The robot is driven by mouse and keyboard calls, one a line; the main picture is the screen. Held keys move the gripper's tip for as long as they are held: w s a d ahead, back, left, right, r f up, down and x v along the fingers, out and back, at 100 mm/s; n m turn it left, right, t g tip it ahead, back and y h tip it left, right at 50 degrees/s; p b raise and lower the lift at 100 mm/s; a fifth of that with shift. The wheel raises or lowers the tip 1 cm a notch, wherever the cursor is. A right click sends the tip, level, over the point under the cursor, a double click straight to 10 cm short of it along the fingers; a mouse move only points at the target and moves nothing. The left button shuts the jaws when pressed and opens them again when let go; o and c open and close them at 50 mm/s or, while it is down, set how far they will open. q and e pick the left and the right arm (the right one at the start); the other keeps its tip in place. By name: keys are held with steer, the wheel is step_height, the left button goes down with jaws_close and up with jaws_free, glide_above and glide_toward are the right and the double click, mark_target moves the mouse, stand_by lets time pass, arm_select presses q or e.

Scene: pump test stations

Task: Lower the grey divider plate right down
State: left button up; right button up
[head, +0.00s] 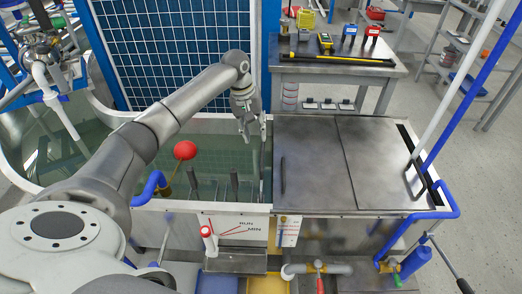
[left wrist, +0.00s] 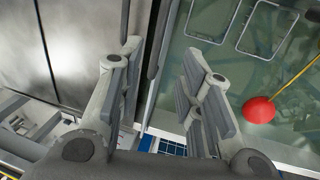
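The grey divider plate (head: 265,172) appears as a narrow upright edge at the right end of the water tank, beside the steel covers. In the left wrist view a thin grey edge (left wrist: 156,62), which looks like this plate, runs between my spread fingers. My left gripper (head: 251,132) is over the tank's right end, pointing down. The left wrist view shows its fingers (left wrist: 165,90) wide apart, with gaps beside the edge, holding nothing. How far down the plate sits cannot be told; its lower part is hidden. My right gripper is not in view.
A red float ball (head: 185,150) on a rod and dark upright handles (head: 234,179) stand in the tank. Flat steel covers (head: 370,165) lie to the right, with white and blue poles (head: 452,120) beyond. A blue grid panel (head: 178,55) rises behind. A bench (head: 345,70) holds tools.

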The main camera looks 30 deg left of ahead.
mark_target(262, 155)
arm_select(q)
steer(key=f, duration=0.3)
steer(key=d+f, duration=0.1)
steer(key=f, duration=0.2)
steer(key=w+f, duration=0.1)
steer(key=f, duration=0.2)
steer(key=shift+d+f, duration=0.15)
steer(key=shift+d, duration=0.15)
steer(key=shift+c, duration=0.3)
jaws_close()
